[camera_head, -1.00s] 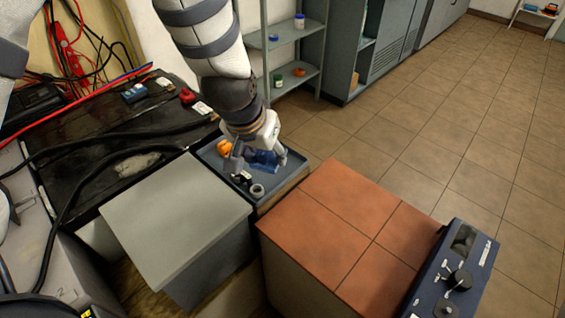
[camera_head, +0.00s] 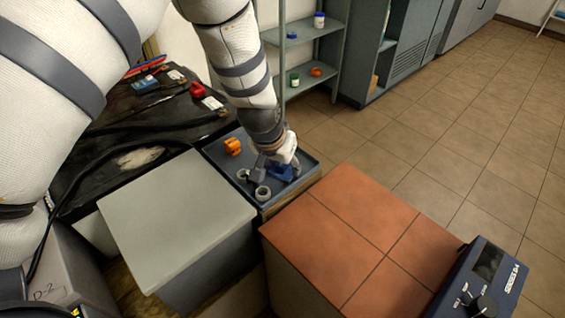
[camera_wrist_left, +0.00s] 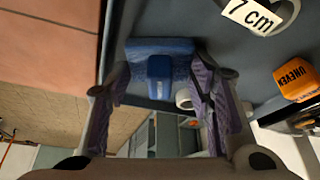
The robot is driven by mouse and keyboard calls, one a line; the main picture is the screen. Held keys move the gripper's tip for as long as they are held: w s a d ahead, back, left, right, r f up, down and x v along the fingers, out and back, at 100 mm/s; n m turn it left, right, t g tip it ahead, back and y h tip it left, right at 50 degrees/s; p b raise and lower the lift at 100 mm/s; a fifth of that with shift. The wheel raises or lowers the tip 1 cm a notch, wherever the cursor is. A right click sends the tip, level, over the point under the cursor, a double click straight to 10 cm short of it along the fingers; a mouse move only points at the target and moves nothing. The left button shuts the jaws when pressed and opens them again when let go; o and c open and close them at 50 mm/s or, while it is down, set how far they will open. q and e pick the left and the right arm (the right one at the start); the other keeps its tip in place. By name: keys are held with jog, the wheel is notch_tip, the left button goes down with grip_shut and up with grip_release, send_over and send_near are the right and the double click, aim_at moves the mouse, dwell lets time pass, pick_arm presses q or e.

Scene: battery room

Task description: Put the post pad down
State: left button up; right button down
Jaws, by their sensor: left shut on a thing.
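My left gripper (camera_head: 276,166) is over the dark tray (camera_head: 310,172) and is shut on a blue piece (camera_head: 284,173), which I take to be the post pad. In the left wrist view the blue piece (camera_wrist_left: 160,62) sits between the two fingers of the gripper (camera_wrist_left: 158,88), with a raised block in its middle. It is low over the tray floor; I cannot tell if it touches. An orange piece (camera_head: 232,146) in the tray reads "UNEVEN" in the wrist view (camera_wrist_left: 296,80). Grey rings (camera_head: 262,193) are close to the gripper. My right gripper is out of view.
A grey-topped box (camera_head: 175,215) stands left of the tray. A red tiled block (camera_head: 340,230) is in front, with a blue instrument (camera_head: 485,280) at its right. A black battery top with cables (camera_head: 125,160) lies behind left. Shelves (camera_head: 305,78) stand beyond; floor is open at right.

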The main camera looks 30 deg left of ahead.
pick_arm(q)
jog(key=shift+s+f, duration=0.3)
jog(key=shift+f, duration=0.3)
jog(key=o, duration=0.8)
jog(key=shift+o, duration=0.2)
jog(key=shift+f, duration=0.25)
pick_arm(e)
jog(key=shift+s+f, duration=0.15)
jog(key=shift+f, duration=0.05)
pick_arm(q)
jog(key=shift+d, duration=0.1)
jog(key=shift+r, duration=0.1)
jog(key=w+p+v, duration=0.1)
jog(key=p+v, duration=0.1)
jog(key=v, duration=1.1)
jog(key=shift+r+p, duration=0.3)
jog(key=shift+r, duration=0.1)
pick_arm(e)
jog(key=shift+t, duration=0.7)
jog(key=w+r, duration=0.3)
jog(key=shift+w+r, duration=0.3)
